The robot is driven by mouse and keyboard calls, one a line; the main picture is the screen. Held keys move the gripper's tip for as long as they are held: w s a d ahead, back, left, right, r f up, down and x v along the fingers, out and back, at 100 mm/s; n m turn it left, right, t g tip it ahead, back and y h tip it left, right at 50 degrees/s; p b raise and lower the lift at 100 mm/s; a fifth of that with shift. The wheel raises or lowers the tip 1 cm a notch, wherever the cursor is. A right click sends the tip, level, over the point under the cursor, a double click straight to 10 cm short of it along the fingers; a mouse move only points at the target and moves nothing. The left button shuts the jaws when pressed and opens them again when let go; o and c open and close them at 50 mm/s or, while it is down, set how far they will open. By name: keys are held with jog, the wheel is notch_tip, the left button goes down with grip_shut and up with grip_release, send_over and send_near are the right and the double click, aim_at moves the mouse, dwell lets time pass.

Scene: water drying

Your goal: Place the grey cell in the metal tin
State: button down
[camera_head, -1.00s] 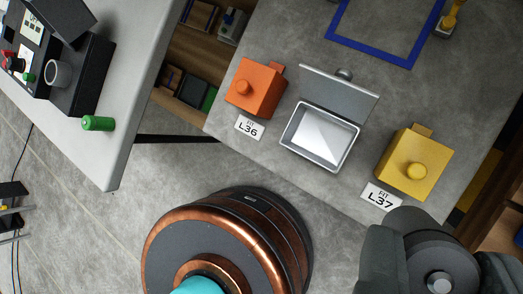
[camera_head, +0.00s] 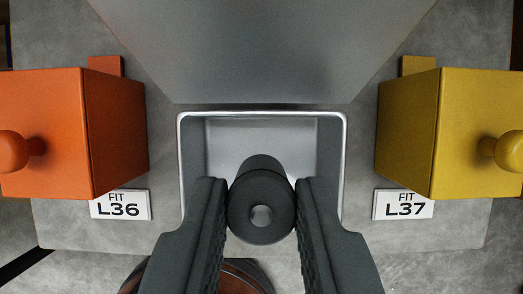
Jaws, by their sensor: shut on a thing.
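The grey cell (camera_head: 261,203) is a dark grey cylinder with a lighter round tip facing the camera. My gripper (camera_head: 261,212) is shut on it, one finger on each side. The metal tin (camera_head: 344,150) is a rectangular open box with a bright rim, on the grey table. Its raised lid (camera_head: 262,50) stands behind it. The cell overlaps the tin's opening in the picture, and its far end is hidden. I cannot tell how far it is above or inside the tin. The cell and my fingers hide the tin's near side.
An orange box (camera_head: 60,135) with a knob stands left of the tin, by the label L36 (camera_head: 120,205). A yellow box (camera_head: 450,130) with a knob stands right, by the label L37 (camera_head: 403,205). Bare table (camera_head: 165,110) lies between the boxes and the tin.

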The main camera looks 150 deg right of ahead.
aim_at(262, 187)
jog(key=shift+f, duration=3.2)
jog(key=c, duration=1.2)
grip_release()
jog(key=shift+f, duration=0.1)
jog(key=shift+c, duration=0.2)
jog(key=v, duration=1.2)
